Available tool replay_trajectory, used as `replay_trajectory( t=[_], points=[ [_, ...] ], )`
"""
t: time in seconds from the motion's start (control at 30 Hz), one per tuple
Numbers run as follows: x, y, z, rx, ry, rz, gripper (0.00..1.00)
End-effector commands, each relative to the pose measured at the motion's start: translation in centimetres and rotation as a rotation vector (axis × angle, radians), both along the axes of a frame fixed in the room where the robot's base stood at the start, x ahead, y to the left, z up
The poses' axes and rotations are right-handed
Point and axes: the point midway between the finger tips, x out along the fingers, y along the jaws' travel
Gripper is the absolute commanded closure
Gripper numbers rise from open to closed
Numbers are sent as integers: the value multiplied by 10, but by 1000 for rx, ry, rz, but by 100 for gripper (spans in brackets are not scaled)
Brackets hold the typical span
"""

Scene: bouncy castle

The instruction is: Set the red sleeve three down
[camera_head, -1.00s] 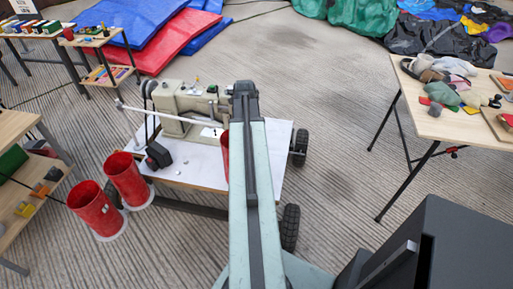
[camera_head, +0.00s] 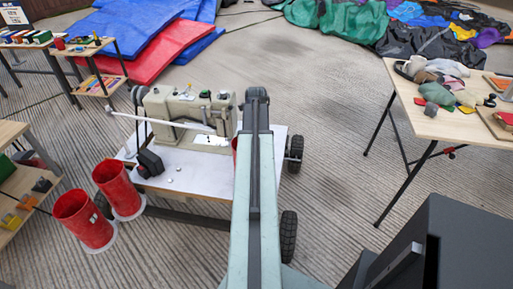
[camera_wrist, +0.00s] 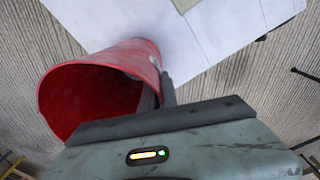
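A red sleeve (camera_wrist: 75,100), an open hollow cylinder, fills the left of the wrist view. My gripper (camera_wrist: 159,92) is shut on its wall, one finger inside the rim and one outside. In the head view only a thin red strip of this sleeve (camera_head: 235,144) shows beside my arm, over the white tabletop; the arm hides the rest. Whether it touches anything below cannot be told. Two other red sleeves, one nearer (camera_head: 83,220) and one behind it (camera_head: 118,188), stand upright with pale bases, left of the white table (camera_head: 190,180).
A cream sewing machine (camera_head: 187,112) stands on the white wheeled table. A wooden shelf unit (camera_head: 22,190) is at the left edge. A wooden table with cloth pieces (camera_head: 440,125) stands at right. Bare floor (camera_head: 320,110) lies between them; coloured mats (camera_head: 145,50) lie behind.

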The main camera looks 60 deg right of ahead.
Motion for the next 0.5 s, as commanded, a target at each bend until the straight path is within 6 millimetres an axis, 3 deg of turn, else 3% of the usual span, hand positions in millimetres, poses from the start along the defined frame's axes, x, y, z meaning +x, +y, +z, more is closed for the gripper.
replay_trajectory(
  t=[0.1,0.2,0.5],
  points=[
    [0,0,-4,0,0,0,100],
    [0,0,-3,0,0,0,75],
    [1,0,-2,0,0,1,75]
  ],
)
